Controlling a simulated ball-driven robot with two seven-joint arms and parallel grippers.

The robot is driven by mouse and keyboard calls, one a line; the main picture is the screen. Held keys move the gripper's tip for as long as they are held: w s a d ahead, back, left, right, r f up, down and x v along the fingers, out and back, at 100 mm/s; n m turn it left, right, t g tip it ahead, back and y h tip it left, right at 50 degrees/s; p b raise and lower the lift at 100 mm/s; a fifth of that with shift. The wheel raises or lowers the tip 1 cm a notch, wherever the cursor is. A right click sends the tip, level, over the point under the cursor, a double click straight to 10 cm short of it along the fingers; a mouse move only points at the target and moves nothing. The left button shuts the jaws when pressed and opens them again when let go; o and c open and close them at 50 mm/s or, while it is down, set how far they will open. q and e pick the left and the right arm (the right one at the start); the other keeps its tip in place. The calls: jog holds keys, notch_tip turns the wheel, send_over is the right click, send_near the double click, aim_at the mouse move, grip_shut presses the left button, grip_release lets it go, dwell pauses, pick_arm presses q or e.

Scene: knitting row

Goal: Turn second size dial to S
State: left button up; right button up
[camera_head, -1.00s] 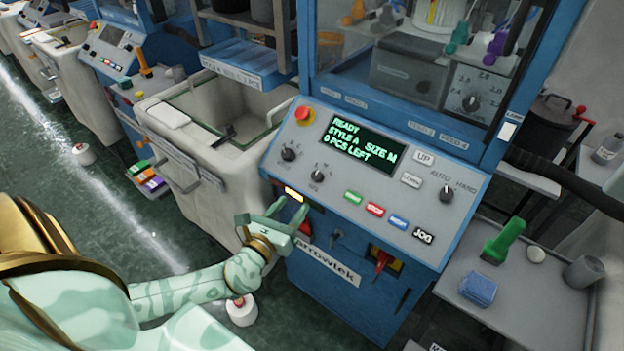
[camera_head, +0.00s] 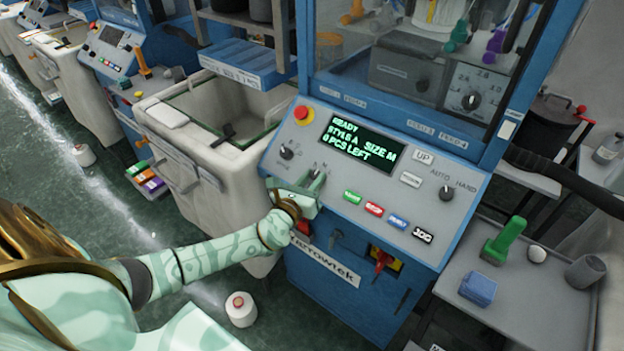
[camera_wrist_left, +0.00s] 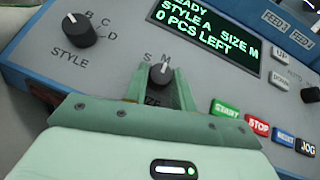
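The size dial (camera_wrist_left: 159,74) is a small dark knob on the grey sloped panel of the blue knitting machine. Its white mark points toward the M, and an S is printed to the left. My left gripper (camera_wrist_left: 160,90) is open, with one pale green finger on each side of the dial; I cannot tell if they touch it. In the head view my left gripper (camera_head: 313,181) largely covers the dial. The green display (camera_head: 358,143) reads READY, STYLE A, SIZE M, 0 PCS LEFT. My right gripper is not in view.
The style dial (camera_head: 287,152) sits just left of my gripper. A red button (camera_head: 303,114) is above it, and green, red and blue buttons are to the right. A grey bin (camera_head: 185,150) stands left of the machine, a side table (camera_head: 530,300) right.

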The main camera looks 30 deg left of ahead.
pick_arm(q)
jog(key=shift+c, duration=1)
jog(key=shift+d+n+y, duration=0.1)
jog(key=shift+n+y, duration=0.2)
jog(key=shift+n, duration=0.1)
jog(key=n+y+p, duration=0.1)
jog(key=n+g+y+p, duration=0.1)
jog(key=n+y, duration=0.1)
jog(key=shift+d+r+n, duration=0.15)
jog(key=shift+d+n, duration=0.05)
jog(key=shift+n, duration=0.1)
jog(key=n+g+y, duration=0.1)
jog(key=n, duration=0.1)
jog(key=n+g+y+p, duration=0.1)
jog(key=n+g+y, duration=0.1)
jog(key=shift+w+d+n+y, duration=0.1)
jog(key=shift+d+n+y, duration=0.1)
jog(key=shift+n+y, duration=0.15)
jog(key=shift+n+g+y+p, duration=0.4)
jog(key=shift+n+g, duration=0.4)
jog(key=shift+n, duration=0.35)
